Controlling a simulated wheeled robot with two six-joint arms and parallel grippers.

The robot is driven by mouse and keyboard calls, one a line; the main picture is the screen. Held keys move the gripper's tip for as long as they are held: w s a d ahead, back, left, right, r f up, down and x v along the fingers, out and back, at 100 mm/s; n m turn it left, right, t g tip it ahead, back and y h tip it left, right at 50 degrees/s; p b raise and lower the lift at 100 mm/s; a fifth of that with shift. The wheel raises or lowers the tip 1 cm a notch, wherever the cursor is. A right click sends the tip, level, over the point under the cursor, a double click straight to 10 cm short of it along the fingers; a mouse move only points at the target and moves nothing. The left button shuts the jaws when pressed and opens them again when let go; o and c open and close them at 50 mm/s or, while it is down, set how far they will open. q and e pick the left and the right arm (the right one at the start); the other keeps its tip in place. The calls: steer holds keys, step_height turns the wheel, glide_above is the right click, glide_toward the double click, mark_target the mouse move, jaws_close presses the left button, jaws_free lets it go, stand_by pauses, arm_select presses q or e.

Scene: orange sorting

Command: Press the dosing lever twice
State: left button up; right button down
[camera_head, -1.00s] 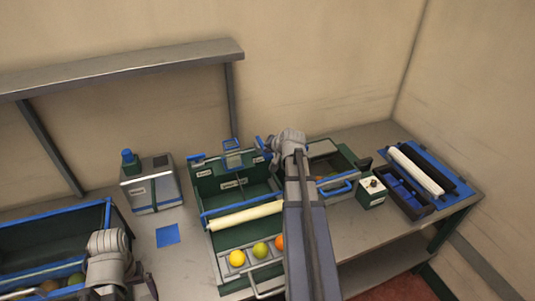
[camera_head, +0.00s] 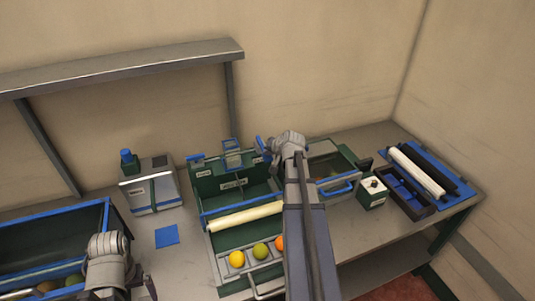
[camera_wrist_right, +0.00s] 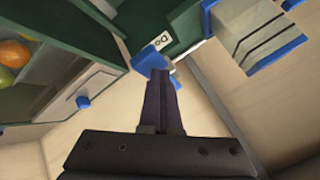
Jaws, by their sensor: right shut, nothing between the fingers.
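The dosing lever appears to be the blue piece (camera_head: 262,143) at the back right corner of the green sorting station (camera_head: 208,186). In the right wrist view a blue piece (camera_wrist_right: 146,57) sits at my fingertips, beside a white label starting "Do" (camera_wrist_right: 162,40). My right gripper (camera_wrist_right: 160,75) is shut and empty, its tips at or very near the blue piece; I cannot tell whether they touch. In the head view the right gripper's fingers are mostly hidden behind its wrist. My left arm's wrist stands at the lower left by the blue-rimmed crate (camera_head: 60,213); its fingers are not clear.
Yellow (camera_head: 237,259), green (camera_head: 261,251) and orange (camera_head: 280,243) fruits sit in the station's front tray. A blue-handled bin (camera_head: 336,190), a small white-topped box (camera_head: 373,185) and a roller unit (camera_head: 415,169) stand to the right. A grey machine (camera_head: 152,192) stands left. A blue square (camera_head: 167,235) lies on open table.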

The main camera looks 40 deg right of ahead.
steer(key=shift+f+b, duration=0.3)
steer(key=shift+f, duration=0.05)
stand_by(0.8)
steer(key=shift+r+p, duration=1.85)
step_height(320, 180, up, 5)
steer(key=p, duration=0.5)
